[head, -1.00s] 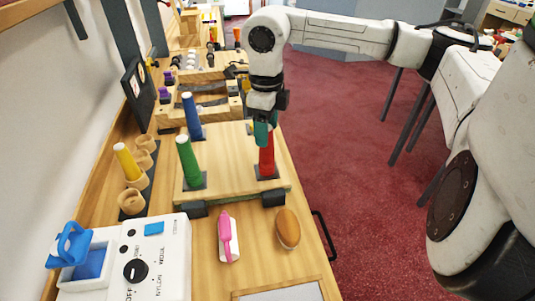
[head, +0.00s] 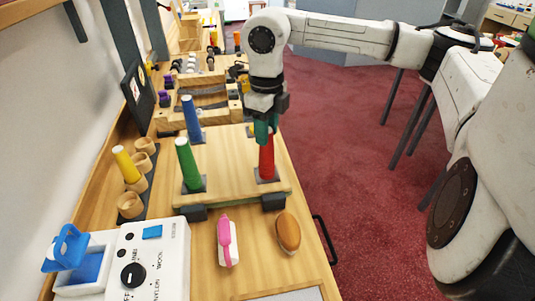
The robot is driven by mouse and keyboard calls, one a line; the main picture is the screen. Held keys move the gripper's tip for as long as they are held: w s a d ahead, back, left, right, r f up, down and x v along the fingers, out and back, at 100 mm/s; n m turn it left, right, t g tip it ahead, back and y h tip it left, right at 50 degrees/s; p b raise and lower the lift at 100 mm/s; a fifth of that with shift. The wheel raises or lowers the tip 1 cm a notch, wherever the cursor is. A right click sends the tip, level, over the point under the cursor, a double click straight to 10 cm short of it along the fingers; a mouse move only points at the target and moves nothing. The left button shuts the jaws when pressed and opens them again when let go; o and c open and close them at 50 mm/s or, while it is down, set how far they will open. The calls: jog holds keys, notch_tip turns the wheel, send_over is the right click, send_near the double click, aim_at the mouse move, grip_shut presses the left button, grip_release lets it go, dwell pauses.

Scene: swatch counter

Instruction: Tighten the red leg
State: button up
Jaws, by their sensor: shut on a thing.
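The red leg (head: 267,161) stands upright on a dark square pad at the right front of the wooden board (head: 232,190). My gripper (head: 264,134) points down from above and is shut on the top of the red leg. The fingers hide the leg's top end. A green leg (head: 188,165) and a blue leg (head: 192,121) stand upright on their own dark pads on the same board, to the left of my gripper. The yellow leg (head: 126,164) leans in a wooden cup at the left.
Wooden cups (head: 130,206) line the left side. A white device with a dial (head: 150,262), a pink-handled tool (head: 225,240) and a brown oval object (head: 288,231) lie in front of the board. Wooden racks (head: 200,100) stand behind it. Red floor is open at the right.

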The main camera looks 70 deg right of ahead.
jog(key=m+b, duration=0.3)
jog(key=m, duration=0.4)
jog(key=shift+f, duration=0.2)
jog(key=m+b, duration=0.2)
jog(key=m, duration=0.2)
jog(key=shift+r+m+b, duration=0.15)
jog(key=shift+m+b, duration=0.25)
jog(key=shift+m, duration=0.5)
jog(key=o, duration=0.7)
